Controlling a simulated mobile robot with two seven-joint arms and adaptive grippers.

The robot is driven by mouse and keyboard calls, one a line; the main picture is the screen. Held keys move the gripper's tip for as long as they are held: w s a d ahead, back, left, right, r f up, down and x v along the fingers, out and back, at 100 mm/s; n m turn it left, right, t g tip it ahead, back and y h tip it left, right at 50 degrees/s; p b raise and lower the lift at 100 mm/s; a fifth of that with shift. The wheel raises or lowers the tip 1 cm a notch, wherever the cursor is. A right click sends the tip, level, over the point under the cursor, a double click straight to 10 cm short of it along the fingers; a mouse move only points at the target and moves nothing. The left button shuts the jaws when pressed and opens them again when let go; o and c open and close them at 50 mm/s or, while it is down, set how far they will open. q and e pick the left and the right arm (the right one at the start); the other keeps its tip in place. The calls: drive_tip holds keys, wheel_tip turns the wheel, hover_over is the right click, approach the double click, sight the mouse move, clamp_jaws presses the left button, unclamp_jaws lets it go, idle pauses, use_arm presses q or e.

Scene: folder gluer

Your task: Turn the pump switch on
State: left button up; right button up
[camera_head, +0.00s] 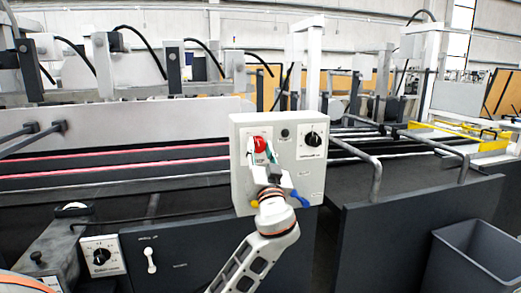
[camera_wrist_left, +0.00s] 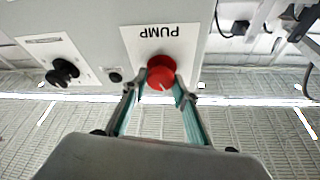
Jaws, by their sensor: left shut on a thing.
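The pump switch is a red round knob (camera_wrist_left: 161,72) on a white plate (camera_wrist_left: 140,36) marked PUMP, upside down in the left wrist view. In the head view the red knob (camera_head: 260,144) sits at the upper left of a light grey control box (camera_head: 240,185). My left gripper (camera_wrist_left: 159,88) has its two teal-lined fingers on either side of the knob, shut on it. In the head view the left gripper (camera_head: 262,155) reaches up to the box from below and covers part of the plate. My right gripper is in neither view.
A black rotary knob (camera_head: 313,139) is on the same box, to the right. A small dark button (camera_head: 285,133) sits between them. Bent metal handrails (camera_head: 375,170) stand to the right. A grey bin (camera_head: 470,262) is at the lower right. Dark machine panels lie below.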

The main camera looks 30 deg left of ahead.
use_arm(q)
drive_tip(key=m+p, duration=0.1)
drive_tip(key=m+h+p, duration=0.1)
drive_tip(key=shift+s+r+m, duration=0.1)
drive_tip(key=shift+r+m, duration=0.2)
drive_tip(key=shift+r, duration=0.1)
drive_tip(key=m+t+h+p, duration=0.1)
drive_tip(key=m+h+p, duration=0.1)
drive_tip(key=m+p, duration=0.1)
drive_tip(key=shift+m+p, duration=0.4)
drive_tip(key=shift+p, duration=0.05)
drive_tip(key=m+h+p, duration=0.2)
drive_tip(key=m+p, duration=0.3)
drive_tip(key=p, duration=0.1)
drive_tip(key=shift+f, duration=0.2)
drive_tip(key=shift+m+h, duration=0.3)
drive_tip(key=shift+m, duration=0.1)
drive_tip(key=shift+f+m+p, duration=0.15)
drive_tip(key=shift+m+p, duration=0.35)
drive_tip(key=shift+m, duration=0.3)
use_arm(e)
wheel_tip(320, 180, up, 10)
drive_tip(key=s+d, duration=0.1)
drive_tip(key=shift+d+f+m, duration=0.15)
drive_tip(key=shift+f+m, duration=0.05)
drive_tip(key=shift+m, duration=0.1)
